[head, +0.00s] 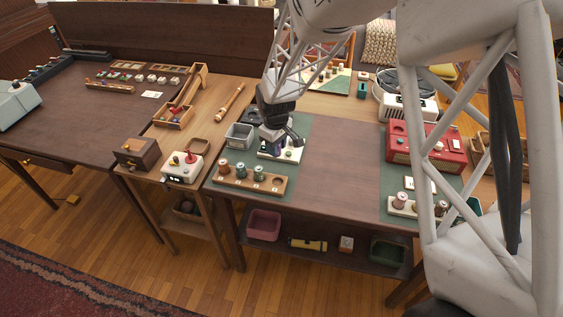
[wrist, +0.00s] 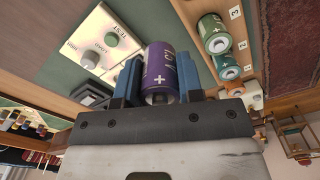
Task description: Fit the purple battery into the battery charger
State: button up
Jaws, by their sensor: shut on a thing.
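My gripper (wrist: 157,62) is shut on the purple battery (wrist: 157,75). The battery sits between the two blue fingers in the wrist view, with its plus mark and metal end towards the camera. In the head view my gripper (head: 277,146) is over a white panel (head: 291,154) on the green mat, and hides part of it. A pale block (head: 403,212) with upright cylinders is at the right. I cannot tell for sure which thing is the charger.
A wooden rack (head: 232,184) with several batteries stands at the table's front left; its numbered places show in the wrist view. A grey box (head: 239,137) is left of my gripper. A red device (head: 435,146) stands at the right. The dark middle of the table is clear.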

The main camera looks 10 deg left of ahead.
jog(key=w+a, duration=0.4)
jog(key=w, duration=0.5)
jog(key=w+a, duration=0.3)
jog(key=w, duration=0.6)
jog(key=w+a, duration=0.4)
jog(key=w, duration=0.5)
jog(key=shift+a+r, duration=0.2)
jog(key=shift+a, duration=0.15)
jog(key=shift+f, duration=0.25)
jog(key=shift+f, duration=2.85)
jog(key=shift+f, duration=0.95)
jog(key=o, duration=1)
jog(key=shift+o, duration=0.2)
jog(key=shift+r, duration=0.15)
notch_tip(320, 180, up, 7)
